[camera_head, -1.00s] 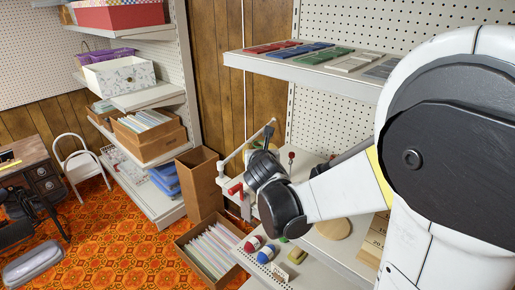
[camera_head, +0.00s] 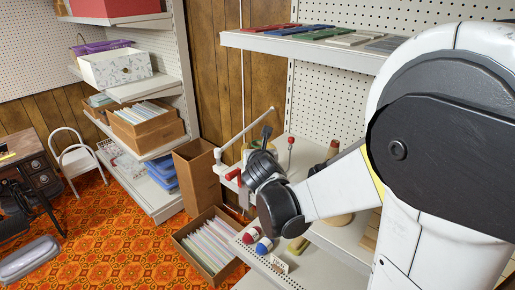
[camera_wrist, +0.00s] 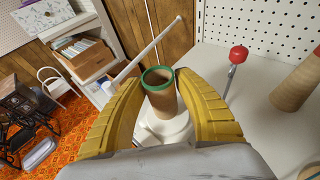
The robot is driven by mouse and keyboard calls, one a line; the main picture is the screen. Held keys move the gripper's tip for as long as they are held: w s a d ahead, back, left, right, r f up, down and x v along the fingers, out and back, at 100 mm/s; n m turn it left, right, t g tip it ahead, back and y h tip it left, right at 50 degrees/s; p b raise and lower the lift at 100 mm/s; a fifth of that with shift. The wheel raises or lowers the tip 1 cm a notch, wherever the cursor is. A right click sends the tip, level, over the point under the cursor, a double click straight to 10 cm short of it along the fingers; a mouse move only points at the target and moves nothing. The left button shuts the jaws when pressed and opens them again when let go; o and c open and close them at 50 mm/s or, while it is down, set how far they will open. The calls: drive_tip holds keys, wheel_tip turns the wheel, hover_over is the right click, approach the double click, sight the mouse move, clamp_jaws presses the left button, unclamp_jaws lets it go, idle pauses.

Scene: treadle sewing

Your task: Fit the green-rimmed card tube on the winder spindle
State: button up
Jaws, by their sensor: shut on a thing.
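The green-rimmed card tube (camera_wrist: 161,92) stands nearly upright between the yellow fingers of my gripper (camera_wrist: 160,78) in the wrist view. My gripper is shut on it. The white winder base (camera_wrist: 165,130) lies just below and behind the tube. Its long white arm (camera_wrist: 150,48) reaches up past the tube. The winder's spindle is not visible, and I cannot tell whether the tube is around it. In the head view my gripper (camera_head: 262,152) is over the shelf beside the winder's white arm (camera_head: 245,132) and red handle (camera_head: 233,174); the tube is mostly hidden there.
A red-knobbed rod (camera_wrist: 238,56) and a tan cone (camera_wrist: 297,85) stand to the right on the shelf. Red and blue spools (camera_head: 263,245) sit at the front. An upper shelf (camera_head: 300,45) hangs above my arm. A file box (camera_head: 180,238) stands on the floor.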

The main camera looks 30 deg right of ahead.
drive_tip(key=shift+f, duration=0.4)
drive_tip(key=o, duration=0.8)
drive_tip(key=shift+o, duration=0.2)
drive_tip(key=shift+s, duration=0.1)
drive_tip(key=v, duration=1.2)
